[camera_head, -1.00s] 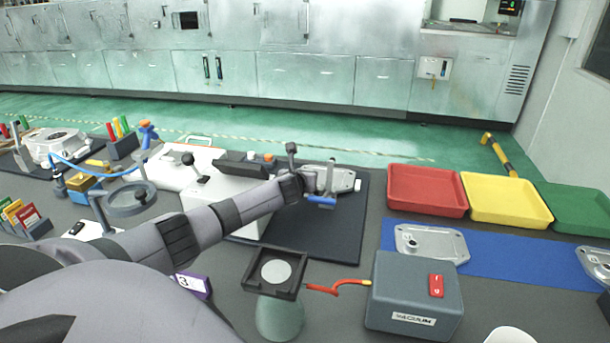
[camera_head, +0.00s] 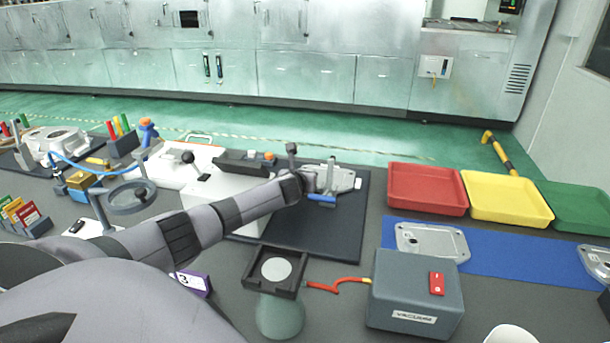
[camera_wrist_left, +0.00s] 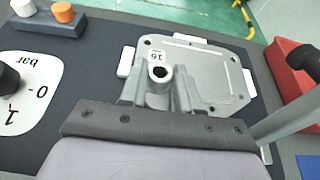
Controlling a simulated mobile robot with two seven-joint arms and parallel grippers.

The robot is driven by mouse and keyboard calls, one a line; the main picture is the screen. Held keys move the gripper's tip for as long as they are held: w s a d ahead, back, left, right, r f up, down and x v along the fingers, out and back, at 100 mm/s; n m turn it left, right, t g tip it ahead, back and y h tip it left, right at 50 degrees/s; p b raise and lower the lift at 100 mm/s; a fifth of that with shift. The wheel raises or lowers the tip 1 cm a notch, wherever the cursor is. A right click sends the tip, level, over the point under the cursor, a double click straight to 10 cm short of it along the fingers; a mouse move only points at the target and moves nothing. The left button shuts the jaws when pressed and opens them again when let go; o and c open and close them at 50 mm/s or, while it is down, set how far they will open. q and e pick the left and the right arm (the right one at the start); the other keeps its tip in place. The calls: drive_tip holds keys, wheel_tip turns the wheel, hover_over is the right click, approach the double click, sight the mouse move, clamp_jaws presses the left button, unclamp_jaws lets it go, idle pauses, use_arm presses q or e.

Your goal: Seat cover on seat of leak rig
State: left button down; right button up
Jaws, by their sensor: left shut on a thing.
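A grey aluminium cover (camera_head: 342,177) with a rounded boss and a small "16" label is at the leak rig's seat on the dark mat. My left gripper (camera_head: 326,198) is over it. In the left wrist view the cover (camera_wrist_left: 208,75) lies ahead of my left gripper (camera_wrist_left: 160,95), whose fingers are shut on the boss, one on each side. White blocks (camera_wrist_left: 126,62) of the seat show around the cover's edges. The cover looks level, but I cannot tell whether it touches the seat beneath, which it hides. My right gripper is not in view.
A white panel with a black lever (camera_wrist_left: 18,92) lies left of the seat. Red (camera_head: 427,190), yellow (camera_head: 506,198) and green (camera_head: 582,208) trays stand to the right. Another cover (camera_head: 432,242) lies on a blue mat (camera_head: 500,257). A vacuum box (camera_head: 415,292) and a dark-framed stand (camera_head: 275,272) are nearer.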

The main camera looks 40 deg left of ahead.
use_arm(q)
drive_tip(key=shift+f, duration=0.1)
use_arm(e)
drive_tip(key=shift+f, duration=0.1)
use_arm(q)
drive_tip(key=c, duration=0.8)
unclamp_jaws()
drive_tip(key=shift+o, duration=0.4)
drive_tip(key=shift+f, duration=0.15)
drive_tip(key=shift+s+d, duration=0.1)
drive_tip(key=shift+s, duration=0.1)
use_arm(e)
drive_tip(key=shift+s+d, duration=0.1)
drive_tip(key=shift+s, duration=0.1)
